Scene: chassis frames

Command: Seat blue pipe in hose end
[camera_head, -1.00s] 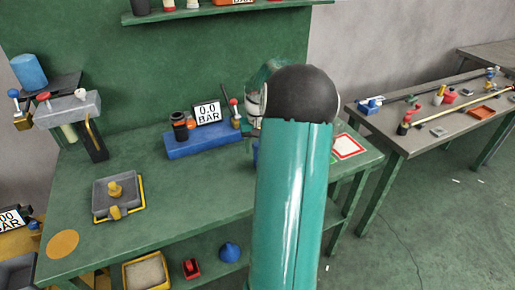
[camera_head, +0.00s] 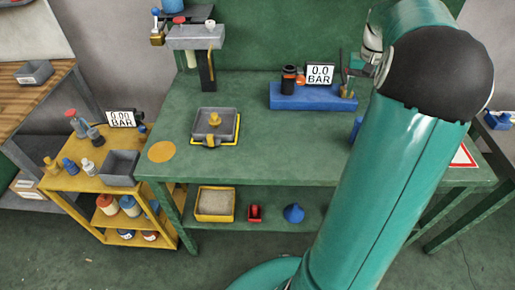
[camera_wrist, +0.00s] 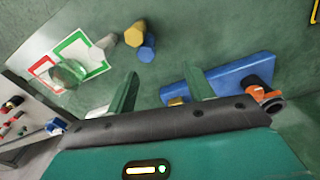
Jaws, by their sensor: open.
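A blue piece, possibly the blue pipe, shows in the wrist view (camera_wrist: 147,48), touching or close beside a yellow hex piece (camera_wrist: 135,34) on the green bench. In the head view a blue piece (camera_head: 356,128) shows at my arm's edge. A black cylinder with an orange band, possibly the hose end, stands on a blue block (camera_head: 312,97); the block also shows in the wrist view (camera_wrist: 230,80). My gripper (camera_wrist: 160,69) is open, its green fingers apart with nothing between them. The blue piece lies beyond the fingertips. The fingers are mostly hidden in the head view.
A grey tray with a yellow edge (camera_head: 215,124) sits on the green bench (camera_head: 270,155). A grey fixture (camera_head: 197,37) stands at the back left. A yellow cart (camera_head: 95,178) is at the left. The middle bench is clear.

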